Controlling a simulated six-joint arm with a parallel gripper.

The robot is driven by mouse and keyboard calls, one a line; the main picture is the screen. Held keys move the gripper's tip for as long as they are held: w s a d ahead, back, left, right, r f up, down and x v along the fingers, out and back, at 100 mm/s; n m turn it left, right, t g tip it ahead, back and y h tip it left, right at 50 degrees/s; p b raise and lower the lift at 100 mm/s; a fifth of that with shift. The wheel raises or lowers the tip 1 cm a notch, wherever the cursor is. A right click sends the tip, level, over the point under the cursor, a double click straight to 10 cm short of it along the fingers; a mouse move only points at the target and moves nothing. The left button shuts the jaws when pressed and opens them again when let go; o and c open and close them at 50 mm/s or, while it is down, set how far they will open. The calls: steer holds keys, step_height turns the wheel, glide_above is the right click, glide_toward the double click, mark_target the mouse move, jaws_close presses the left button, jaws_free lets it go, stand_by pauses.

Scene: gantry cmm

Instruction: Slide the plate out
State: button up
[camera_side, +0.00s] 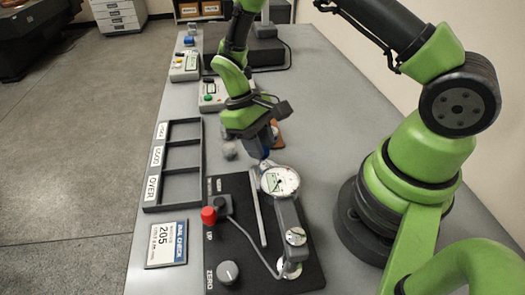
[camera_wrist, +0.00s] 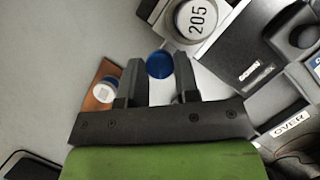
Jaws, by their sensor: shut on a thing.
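My gripper (camera_wrist: 159,68) is shut on a round blue knob (camera_wrist: 160,64), which sits between the two fingertips. In the side view my gripper (camera_side: 264,152) reaches down beside the dial gauge (camera_side: 281,180), at the far end of the black fixture base (camera_side: 232,262). A pale, flat surface, possibly the plate, shows past the right finger in the wrist view; its outline and its link to the knob are unclear. A round grey piece (camera_side: 230,150) stands left of my gripper. A disc marked 205 (camera_wrist: 196,18) shows in the wrist view.
A dark three-bay tray (camera_side: 173,208) with a label reading OVER lies to the left. A 205 card (camera_side: 166,244), a red button (camera_side: 208,215) and a ZERO knob (camera_side: 228,272) are nearer. An orange-brown block (camera_wrist: 103,85) is close to the left finger. Control boxes stand farther back.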

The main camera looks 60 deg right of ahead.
steer(key=shift+w+d, duration=0.2)
steer(key=shift+w, duration=0.05)
steer(key=o, duration=0.6)
steer(key=shift+o, duration=0.2)
steer(key=v, duration=1)
steer(key=shift+s, duration=0.15)
steer(key=shift+r, duration=0.15)
steer(key=s+a+r+m+t+y, duration=0.1)
steer(key=s+r+t, duration=0.35)
steer(key=r, duration=0.35)
steer(key=s+a+r+m+t, duration=0.1)
steer(key=s+r+m+t, duration=0.15)
steer(key=s+r, duration=0.4)
steer(key=s+r+t+y, duration=0.1)
steer(key=s+r+t, duration=0.2)
steer(key=s+t, duration=0.1)
steer(key=shift+s+t, duration=0.4)
steer(key=shift+s, duration=0.3)
